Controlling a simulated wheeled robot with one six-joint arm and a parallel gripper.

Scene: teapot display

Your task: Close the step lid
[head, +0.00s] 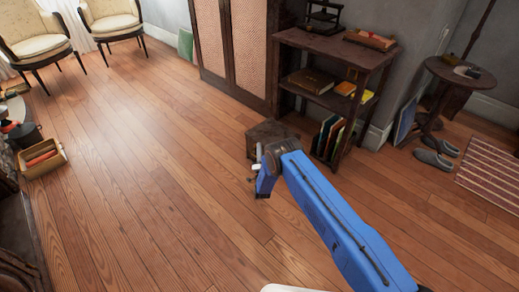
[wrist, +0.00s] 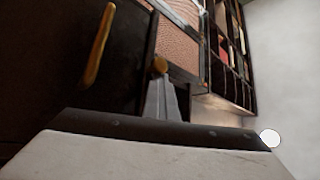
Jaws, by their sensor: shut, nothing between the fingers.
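The step (head: 266,132) is a small dark wooden box on the floor at the middle of the head view, in front of the cabinet and shelf. My arm's end partly covers it, and I cannot tell how far its lid is open. In the wrist view a dark brown panel (wrist: 50,70), perhaps the lid, fills the left side, with a long brass piece (wrist: 98,45) on it. My gripper (head: 255,172) is at the near side of the step. In the wrist view its narrow grey fingers (wrist: 160,72) are together and empty. Contact cannot be told.
A cabinet (head: 237,45) with woven panels and a shelf (head: 325,98) with books stand close behind the step. Slippers (head: 436,161) and a striped rug (head: 492,180) lie at the right. A crate (head: 42,160) stands at the left. Open wooden floor (head: 150,170) lies between.

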